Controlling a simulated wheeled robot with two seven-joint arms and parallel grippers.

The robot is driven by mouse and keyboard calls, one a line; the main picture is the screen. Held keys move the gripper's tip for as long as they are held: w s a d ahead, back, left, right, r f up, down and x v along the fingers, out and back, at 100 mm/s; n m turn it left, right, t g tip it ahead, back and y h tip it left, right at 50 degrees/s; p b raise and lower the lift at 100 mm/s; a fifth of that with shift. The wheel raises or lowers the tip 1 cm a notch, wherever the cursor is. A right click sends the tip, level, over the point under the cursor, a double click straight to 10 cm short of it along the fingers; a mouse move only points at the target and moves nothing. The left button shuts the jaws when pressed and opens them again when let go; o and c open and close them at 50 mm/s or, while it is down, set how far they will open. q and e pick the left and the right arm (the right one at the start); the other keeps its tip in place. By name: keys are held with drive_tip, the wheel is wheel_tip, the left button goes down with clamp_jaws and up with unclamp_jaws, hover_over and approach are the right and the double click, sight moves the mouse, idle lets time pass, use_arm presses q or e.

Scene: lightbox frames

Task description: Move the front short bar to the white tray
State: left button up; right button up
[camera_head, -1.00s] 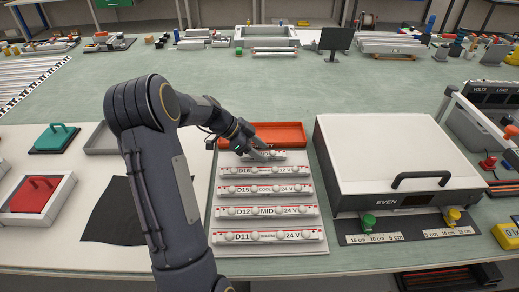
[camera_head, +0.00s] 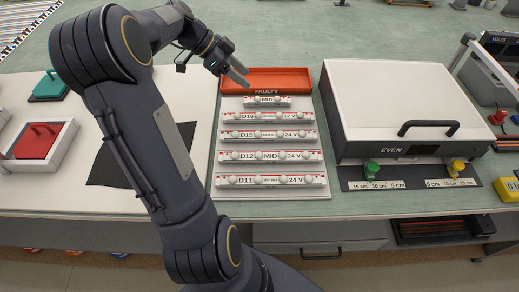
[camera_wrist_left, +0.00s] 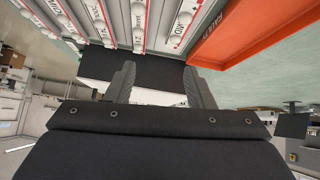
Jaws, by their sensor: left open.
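One short bar (camera_head: 267,101), labelled MID, lies on the white board behind the long bars and just in front of the orange-red FAULTY tray. It also shows at the top of the left wrist view (camera_wrist_left: 181,24). My left gripper (camera_head: 240,76) is open and empty, raised near the left end of the FAULTY tray, apart from the short bar. Its two fingers are spread in the left wrist view (camera_wrist_left: 160,88), with a dark surface beyond them. I cannot make out a separate empty white tray; my left arm covers part of the left side. My right gripper is not seen.
Long bars (camera_head: 268,157) lie in rows on the white board (camera_head: 212,190). The orange-red FAULTY tray (camera_head: 290,76) stands behind them. A large white-lidded box (camera_head: 395,95) is to the right. A white-framed holder with a red block (camera_head: 37,141) and a black cloth (camera_head: 105,168) are left.

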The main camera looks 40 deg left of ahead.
use_arm(q)
drive_tip(key=s+d+r+n+y, duration=0.1)
drive_tip(key=s+d+r+n, duration=0.15)
drive_tip(key=d, duration=0.25)
drive_tip(key=s+d+r+n, duration=0.1)
drive_tip(key=s+d, duration=0.2)
drive_tip(key=d, duration=0.3)
drive_tip(key=s+d+f+n+y, duration=0.1)
drive_tip(key=s+d+f+n, duration=0.2)
drive_tip(key=s+d, duration=0.3)
drive_tip(key=s+d+f+n, duration=0.3)
drive_tip(key=s+d+n, duration=0.1)
drive_tip(key=s+d, duration=0.2)
drive_tip(key=shift+s+d+f+y, duration=0.3)
drive_tip(key=shift+s+d+y, duration=0.1)
drive_tip(key=shift+s, duration=0.5)
